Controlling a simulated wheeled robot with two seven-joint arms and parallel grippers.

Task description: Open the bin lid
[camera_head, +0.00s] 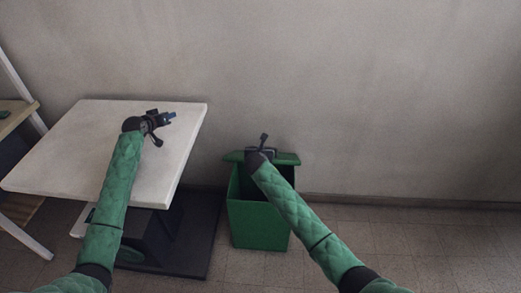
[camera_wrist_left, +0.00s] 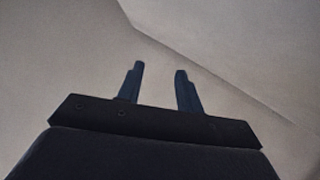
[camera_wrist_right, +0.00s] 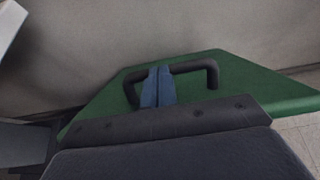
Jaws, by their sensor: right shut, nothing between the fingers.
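The green bin (camera_head: 258,228) stands on the floor right of the table, with its dark inside showing above the front wall. Its green lid (camera_head: 289,159) is raised at the back of the opening, towards the wall. In the right wrist view the lid (camera_wrist_right: 235,80) fills the middle and carries a black bar handle (camera_wrist_right: 203,68). My right gripper (camera_wrist_right: 157,75) is shut, its fingers together at the handle with nothing between them; my right arm hides part of the bin. My left gripper (camera_head: 170,117) is open and empty above the table; its parted fingers show in the left wrist view (camera_wrist_left: 158,85).
A white-topped table (camera_head: 75,150) on a dark base (camera_head: 195,240) stands left of the bin. A shelf unit (camera_head: 18,115) is at the far left. The wall (camera_head: 350,90) is close behind the bin. The tiled floor (camera_head: 430,250) at the right is clear.

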